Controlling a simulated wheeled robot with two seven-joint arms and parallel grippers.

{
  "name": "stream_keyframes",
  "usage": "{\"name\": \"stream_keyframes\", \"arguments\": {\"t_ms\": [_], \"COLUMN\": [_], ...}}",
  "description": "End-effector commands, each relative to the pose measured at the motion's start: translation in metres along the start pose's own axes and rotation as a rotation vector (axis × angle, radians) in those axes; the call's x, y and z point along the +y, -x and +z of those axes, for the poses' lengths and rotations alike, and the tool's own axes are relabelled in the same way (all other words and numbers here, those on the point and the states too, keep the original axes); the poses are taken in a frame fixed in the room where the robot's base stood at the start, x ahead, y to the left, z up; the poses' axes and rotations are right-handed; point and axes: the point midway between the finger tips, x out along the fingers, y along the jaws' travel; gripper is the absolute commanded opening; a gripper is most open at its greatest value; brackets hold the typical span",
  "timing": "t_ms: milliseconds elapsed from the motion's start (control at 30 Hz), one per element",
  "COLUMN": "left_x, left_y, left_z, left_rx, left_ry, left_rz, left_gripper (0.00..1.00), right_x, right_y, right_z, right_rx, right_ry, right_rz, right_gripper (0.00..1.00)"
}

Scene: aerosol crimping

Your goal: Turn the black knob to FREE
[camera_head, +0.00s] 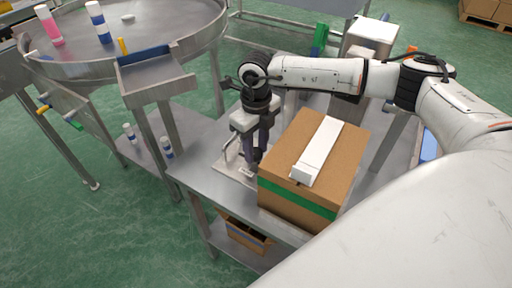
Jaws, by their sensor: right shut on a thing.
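My right gripper (254,162) points down, its dark fingers close together just left of the cardboard box. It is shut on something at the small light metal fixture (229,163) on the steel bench. The fingers and the box hide most of what is between them. I cannot make out the black knob or its FREE mark apart from the dark fingers, so its setting does not show. My left gripper is not in view.
A cardboard box (293,208) with a green band and a white strip (318,150) on top stands right beside the gripper. A round steel table (150,45) with bottles is at the upper left. Small bottles (167,147) stand on a lower shelf. An open carton (245,236) sits below the bench.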

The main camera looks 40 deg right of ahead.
Motion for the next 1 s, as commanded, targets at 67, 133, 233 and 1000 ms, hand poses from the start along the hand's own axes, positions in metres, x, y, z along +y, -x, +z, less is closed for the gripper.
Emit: {"name": "stream_keyframes", "arguments": {"t_ms": [67, 133, 233, 1000], "left_x": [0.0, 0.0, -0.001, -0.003], "left_y": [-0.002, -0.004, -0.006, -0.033], "left_z": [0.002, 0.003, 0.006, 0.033], "left_rx": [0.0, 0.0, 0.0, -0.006], "left_ry": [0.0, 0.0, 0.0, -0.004], "left_rz": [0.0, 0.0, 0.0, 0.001], "left_gripper": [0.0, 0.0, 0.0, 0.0], "right_x": [0.0, 0.0, -0.001, -0.004], "right_y": [-0.001, -0.001, -0.001, -0.001], "right_z": [0.0, 0.0, 0.0, 0.002], "right_rx": [0.0, -0.001, -0.002, -0.002], "right_ry": [0.027, 0.061, 0.126, 0.841], "right_rz": [0.0, 0.0, 0.001, -0.001], "right_gripper": [0.11, 0.11, 0.11, 0.11]}}
